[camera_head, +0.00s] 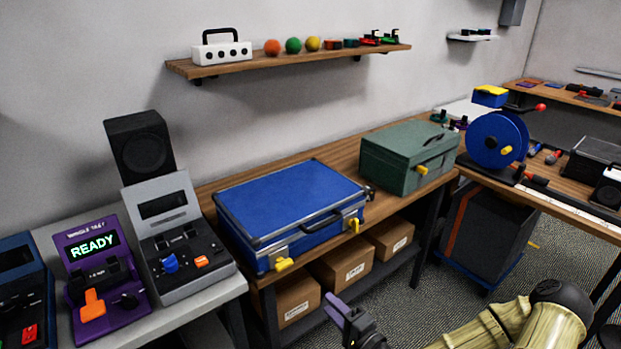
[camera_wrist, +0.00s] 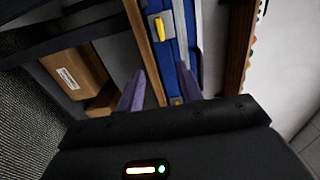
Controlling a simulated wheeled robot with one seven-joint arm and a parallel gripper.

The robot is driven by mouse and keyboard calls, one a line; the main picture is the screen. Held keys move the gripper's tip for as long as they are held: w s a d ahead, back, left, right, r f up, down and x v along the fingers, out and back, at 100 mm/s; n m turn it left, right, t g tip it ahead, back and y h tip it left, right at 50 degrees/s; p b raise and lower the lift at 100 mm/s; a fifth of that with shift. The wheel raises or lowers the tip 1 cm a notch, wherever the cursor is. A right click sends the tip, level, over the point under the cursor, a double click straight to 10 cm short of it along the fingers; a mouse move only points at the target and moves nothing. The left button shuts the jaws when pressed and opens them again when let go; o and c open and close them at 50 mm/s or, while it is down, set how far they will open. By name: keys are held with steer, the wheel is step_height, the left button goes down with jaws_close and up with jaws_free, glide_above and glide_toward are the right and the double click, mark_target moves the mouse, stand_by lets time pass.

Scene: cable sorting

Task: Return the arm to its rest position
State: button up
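My gripper (camera_head: 345,316) is at the bottom centre of the head view, in front of the bench and above the floor. Its purple fingers show at the bottom of the wrist view (camera_wrist: 158,92), spread apart with nothing seen between them. My arm reaches in from the bottom right of the head view, with its pale yellow links partly cut off by the picture edge. The gripper is apart from the blue case (camera_head: 290,205), which lies closed on the bench beyond it. The case with its yellow latch also shows ahead in the wrist view (camera_wrist: 178,40).
A green toolbox (camera_head: 408,155) and a blue cable reel (camera_head: 495,140) stand farther right. Cardboard boxes (camera_head: 345,268) sit on the shelf under the bench. A purple device reading READY (camera_head: 100,268) and a grey device (camera_head: 175,250) stand at left. The floor in front looks free.

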steer(key=s+f+n+g+h, duration=0.2)
steer(key=s+f+n+g, duration=0.2)
steer(key=f+n+g, duration=0.35)
steer(key=s+d+r+n+g+h, duration=0.3)
steer(key=d+g+h, duration=0.1)
steer(key=d+h, duration=0.1)
steer(key=s+d+r+h+p, duration=0.1)
steer(key=s+r+p, duration=0.2)
steer(key=r+p, duration=0.4)
steer(key=s+d+r+h+p, duration=0.1)
steer(key=r+p, duration=0.6)
steer(key=r, duration=1.3)
steer(key=shift+s+n+g+h, duration=0.35)
steer(key=shift+s+g+h, duration=0.15)
steer(key=shift+s, duration=0.5)
